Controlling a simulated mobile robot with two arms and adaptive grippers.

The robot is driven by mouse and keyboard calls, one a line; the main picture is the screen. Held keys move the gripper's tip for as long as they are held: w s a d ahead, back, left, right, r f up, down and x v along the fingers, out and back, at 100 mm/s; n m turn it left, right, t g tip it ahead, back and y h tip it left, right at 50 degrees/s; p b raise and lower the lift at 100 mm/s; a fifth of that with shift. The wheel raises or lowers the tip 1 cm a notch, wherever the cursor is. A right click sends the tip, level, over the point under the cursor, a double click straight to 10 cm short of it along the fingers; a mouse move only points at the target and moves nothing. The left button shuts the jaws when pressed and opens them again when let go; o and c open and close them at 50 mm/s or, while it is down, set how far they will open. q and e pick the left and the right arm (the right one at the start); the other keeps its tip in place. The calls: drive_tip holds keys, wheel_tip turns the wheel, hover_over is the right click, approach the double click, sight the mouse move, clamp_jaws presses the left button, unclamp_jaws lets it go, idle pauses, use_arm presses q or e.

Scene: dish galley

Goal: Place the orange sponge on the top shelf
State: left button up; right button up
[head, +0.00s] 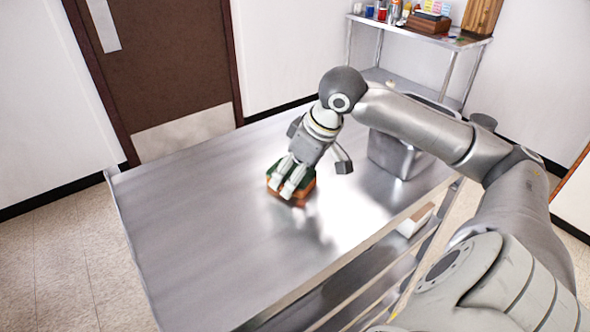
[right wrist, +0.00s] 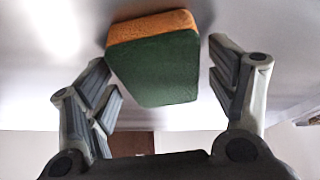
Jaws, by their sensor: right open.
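The orange sponge (head: 299,198) with a green scouring side lies on the steel table (head: 190,222), partly hidden behind my right gripper in the head view. In the right wrist view the sponge (right wrist: 155,62) shows its green face and an orange edge, between the spread fingers and a little beyond them. My right gripper (head: 315,178) is open and reaches down at the sponge; its fingers also show at both sides of the right wrist view (right wrist: 170,88). I see no clear grip on the sponge. My left gripper is not in view.
A steel container (head: 392,157) stands on the table right of my right gripper. A wire-legged steel shelf unit (head: 420,85) at the back right holds cups, bottles and a wooden box (head: 428,22) on its upper level. The table's left half is clear.

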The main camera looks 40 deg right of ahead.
drive_tip(key=v, duration=1.2)
drive_tip(key=shift+s+r, duration=0.1)
